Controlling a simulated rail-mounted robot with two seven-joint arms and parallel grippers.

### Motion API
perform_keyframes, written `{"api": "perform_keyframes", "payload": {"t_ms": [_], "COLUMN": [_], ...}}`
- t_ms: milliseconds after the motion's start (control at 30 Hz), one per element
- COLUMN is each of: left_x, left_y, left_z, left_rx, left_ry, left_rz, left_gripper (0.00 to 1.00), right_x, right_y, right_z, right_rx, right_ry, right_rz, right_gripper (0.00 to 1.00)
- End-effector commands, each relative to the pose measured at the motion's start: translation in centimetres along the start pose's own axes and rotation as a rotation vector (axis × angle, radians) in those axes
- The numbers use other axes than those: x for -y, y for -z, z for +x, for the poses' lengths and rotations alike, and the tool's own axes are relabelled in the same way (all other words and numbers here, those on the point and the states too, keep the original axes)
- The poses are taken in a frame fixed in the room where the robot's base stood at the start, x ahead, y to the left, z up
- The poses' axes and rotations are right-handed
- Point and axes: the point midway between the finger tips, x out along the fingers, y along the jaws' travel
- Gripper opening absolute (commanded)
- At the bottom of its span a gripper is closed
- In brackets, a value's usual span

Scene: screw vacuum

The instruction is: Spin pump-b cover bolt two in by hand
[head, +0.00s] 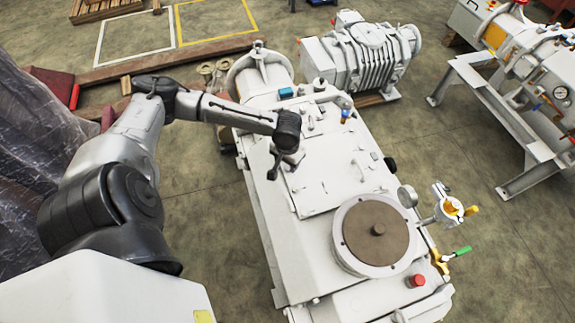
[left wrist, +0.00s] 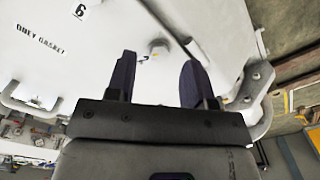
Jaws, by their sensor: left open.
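The large white pump (head: 285,225) fills the middle of the head view; I cannot tell from a label whether it is pump-b. My left gripper (head: 283,170) is over its upper left side, fingers pointing down. In the left wrist view my left gripper (left wrist: 157,75) is open, with two dark fingers spread and nothing between them. A small bolt-like metal fitting (left wrist: 158,48) shows on the white cover (left wrist: 105,50) just beyond the fingertips, apart from them. My right gripper is out of view.
A round brown disc (head: 377,230) sits on the pump's near end. A handle bar (left wrist: 172,25) runs near the fitting in the left wrist view. A ribbed white machine (head: 365,55) stands behind. Plastic-wrapped goods (head: 35,150) are at left.

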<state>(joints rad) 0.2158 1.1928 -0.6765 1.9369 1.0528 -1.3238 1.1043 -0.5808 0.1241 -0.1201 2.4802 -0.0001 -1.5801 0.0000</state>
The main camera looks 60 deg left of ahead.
Motion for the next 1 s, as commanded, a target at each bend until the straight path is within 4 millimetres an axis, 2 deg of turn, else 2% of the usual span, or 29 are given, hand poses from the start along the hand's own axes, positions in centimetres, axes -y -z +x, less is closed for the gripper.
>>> {"api": "perform_keyframes", "payload": {"t_ms": [100,233,633,1000], "left_x": [0.0,0.0,0.0,0.0], "left_y": [0.0,0.0,0.0,0.0], "left_z": [1.2,1.9,2.2,2.2], "left_rx": [0.000,-0.001,-0.001,-0.001], "left_ry": [-0.001,-0.001,0.000,0.000], "left_rz": [0.000,0.001,0.001,0.001], "left_gripper": [0.48,0.48,0.47,0.12], "right_x": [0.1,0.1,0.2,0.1], "right_y": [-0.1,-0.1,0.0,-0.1], "right_z": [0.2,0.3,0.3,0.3], "right_rx": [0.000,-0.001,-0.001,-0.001], "right_ry": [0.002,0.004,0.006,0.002], "right_rz": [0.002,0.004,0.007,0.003], "right_gripper": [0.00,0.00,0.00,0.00]}}
